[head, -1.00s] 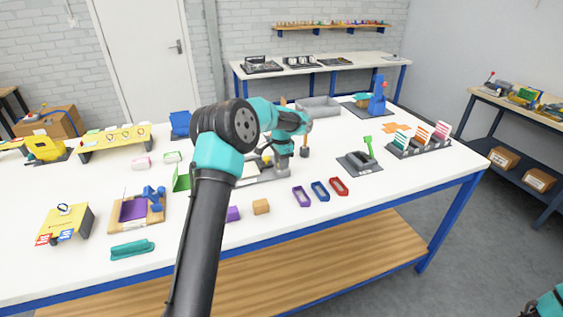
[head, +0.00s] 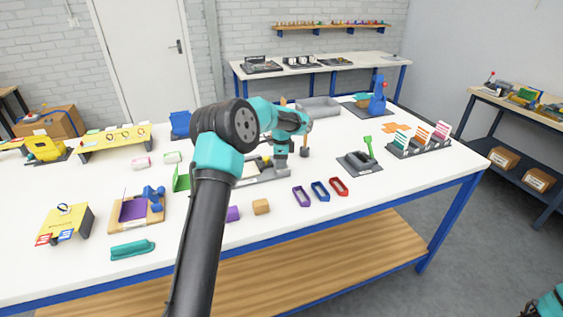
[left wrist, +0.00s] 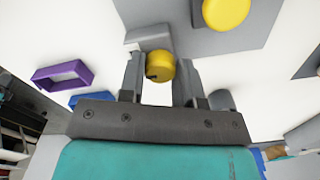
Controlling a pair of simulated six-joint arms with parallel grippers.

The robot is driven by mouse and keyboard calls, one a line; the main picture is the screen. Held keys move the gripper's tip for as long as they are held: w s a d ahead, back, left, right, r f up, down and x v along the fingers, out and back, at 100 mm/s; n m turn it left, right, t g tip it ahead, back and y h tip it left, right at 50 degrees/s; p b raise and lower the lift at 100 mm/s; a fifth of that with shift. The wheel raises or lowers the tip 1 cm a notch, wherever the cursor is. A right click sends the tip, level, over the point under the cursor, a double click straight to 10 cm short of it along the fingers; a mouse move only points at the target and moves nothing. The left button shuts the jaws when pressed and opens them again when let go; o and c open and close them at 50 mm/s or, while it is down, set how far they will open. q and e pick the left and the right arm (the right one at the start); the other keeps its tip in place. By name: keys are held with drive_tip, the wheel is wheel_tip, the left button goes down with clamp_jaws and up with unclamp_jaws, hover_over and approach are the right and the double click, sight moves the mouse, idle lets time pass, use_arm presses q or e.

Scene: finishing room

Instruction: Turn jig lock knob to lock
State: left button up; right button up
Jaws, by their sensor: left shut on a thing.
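The grey jig (head: 262,174) lies flat on the white table, partly hidden behind my left arm. My left gripper (head: 281,164) points down at its right part. In the left wrist view, the fingers of my left gripper (left wrist: 160,82) are shut on a round yellow knob (left wrist: 160,65) with a dark mark on its side. A finger stands on each side of the knob. A second, larger yellow round piece (left wrist: 226,12) sits on a grey plate beyond it.
Purple (head: 301,196), blue (head: 320,191) and red (head: 339,186) frames lie to the right, near the front edge. A dark stand with a green lever (head: 369,147) is further right.

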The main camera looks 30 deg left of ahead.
use_arm(q)
drive_tip(key=o, duration=0.9)
wheel_tip(320, 180, up, 18)
drive_tip(key=shift+f, duration=0.25)
drive_tip(key=shift+f, duration=0.1)
idle(0.5)
